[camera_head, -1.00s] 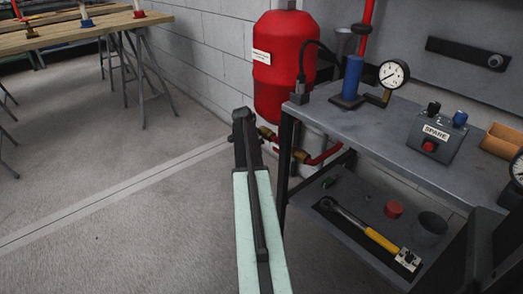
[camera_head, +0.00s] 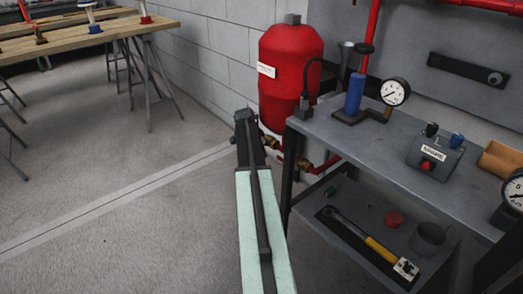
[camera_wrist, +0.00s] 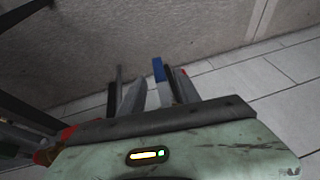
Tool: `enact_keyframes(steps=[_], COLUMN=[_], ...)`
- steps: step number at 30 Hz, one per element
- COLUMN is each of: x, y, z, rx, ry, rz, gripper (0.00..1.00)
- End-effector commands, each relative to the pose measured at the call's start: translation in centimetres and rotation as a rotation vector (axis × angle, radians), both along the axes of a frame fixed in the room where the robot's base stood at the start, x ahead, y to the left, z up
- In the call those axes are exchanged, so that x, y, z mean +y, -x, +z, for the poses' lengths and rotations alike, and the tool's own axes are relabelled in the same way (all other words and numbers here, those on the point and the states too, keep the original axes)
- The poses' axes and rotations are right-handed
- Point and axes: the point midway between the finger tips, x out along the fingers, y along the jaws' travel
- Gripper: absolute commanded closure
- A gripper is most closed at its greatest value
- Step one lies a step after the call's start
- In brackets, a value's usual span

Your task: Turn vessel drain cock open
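The red vessel (camera_head: 290,80) stands against the block wall behind the bench's left end. Below it, brass fittings (camera_head: 303,164) and a red pipe run under the bench's left corner. My arm reaches forward, and its dark far end covers part of this pipework. I cannot make out the drain cock's handle. In the wrist view my gripper (camera_wrist: 158,92) has its grey fingers apart. A blue-and-white strip (camera_wrist: 160,80) shows between them; I cannot tell what it is. Red and brass pipework (camera_wrist: 46,154) shows at the lower left, beside the gripper.
A grey bench (camera_head: 385,145) stands close to the right of my arm, with a gauge (camera_head: 395,92) and switch box (camera_head: 434,158) on top. A yellow-handled wrench (camera_head: 382,250) lies on its lower shelf. The floor on the left is clear up to the trestle table (camera_head: 90,40).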

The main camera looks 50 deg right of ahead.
Motion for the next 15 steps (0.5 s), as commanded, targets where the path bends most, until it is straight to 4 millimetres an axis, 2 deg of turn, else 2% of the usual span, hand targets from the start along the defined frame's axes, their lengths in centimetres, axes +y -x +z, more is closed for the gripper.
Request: enact_keyframes(steps=[1,3,11,12,15], x=[0.5,0.8,1.0,1.0,1.9], y=[0.1,0.2,0.1,0.1,-0.3], z=[1.8,2.5,2.3,2.3,2.3], rx=[0.000,0.001,0.001,0.001,0.005], ry=[0.000,0.000,0.000,0.000,-0.004], rz=[0.000,0.000,0.000,0.000,0.021], gripper=[0.61,0.61,0.61,0.64,0.92])
